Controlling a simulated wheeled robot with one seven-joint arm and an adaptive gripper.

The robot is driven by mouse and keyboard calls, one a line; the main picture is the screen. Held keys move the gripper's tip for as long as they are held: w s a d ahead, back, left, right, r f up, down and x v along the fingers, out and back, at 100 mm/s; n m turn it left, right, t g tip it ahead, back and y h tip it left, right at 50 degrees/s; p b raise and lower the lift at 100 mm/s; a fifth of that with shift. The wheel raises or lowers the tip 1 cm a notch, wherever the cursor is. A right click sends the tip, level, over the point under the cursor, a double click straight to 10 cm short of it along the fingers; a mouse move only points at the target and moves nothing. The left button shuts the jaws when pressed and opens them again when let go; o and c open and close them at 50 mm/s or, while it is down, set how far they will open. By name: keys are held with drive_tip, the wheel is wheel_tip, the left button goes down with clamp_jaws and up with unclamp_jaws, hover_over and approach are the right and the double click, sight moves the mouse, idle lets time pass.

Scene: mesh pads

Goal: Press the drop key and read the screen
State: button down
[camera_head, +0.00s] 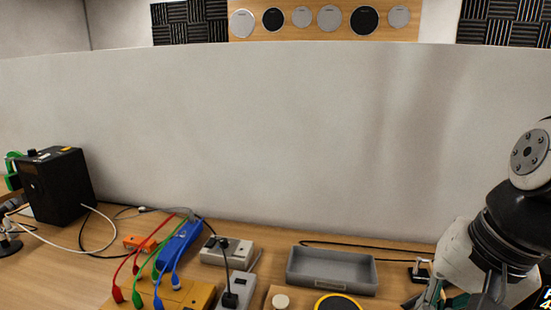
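My gripper (440,294) hangs at the lower right, with my arm above it. Its lower part runs out of the bottom of the picture, so I cannot tell whether it is open or shut. No label marks a drop key; I cannot tell which part it is. A small dark device (418,271) with a light top stands just left of my gripper, on the end of a black cable. A corner of a dark screen (545,300) with bright characters shows at the right edge; most of it is cut off and unreadable.
A grey tray (330,283) stands left of my gripper. A black disc with a yellow rim (338,303) and a cream knob (281,300) lie in front. Colored leads, a blue strip (179,246) and a black box (56,185) fill the left. A pale panel (260,130) closes the back.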

drive_tip(key=s+n, duration=0.1)
drive_tip(key=n, duration=0.1)
drive_tip(key=s+a+r+n+t+h, duration=0.1)
drive_tip(key=s+n, duration=0.1)
drive_tip(key=n, duration=0.1)
drive_tip(key=s+n, duration=0.1)
drive_tip(key=n, duration=0.1)
drive_tip(key=shift+s+a+r+t+h, duration=0.15)
drive_tip(key=shift+a+r+t+h, duration=0.15)
drive_tip(key=shift+r+h, duration=0.1)
idle(1.0)
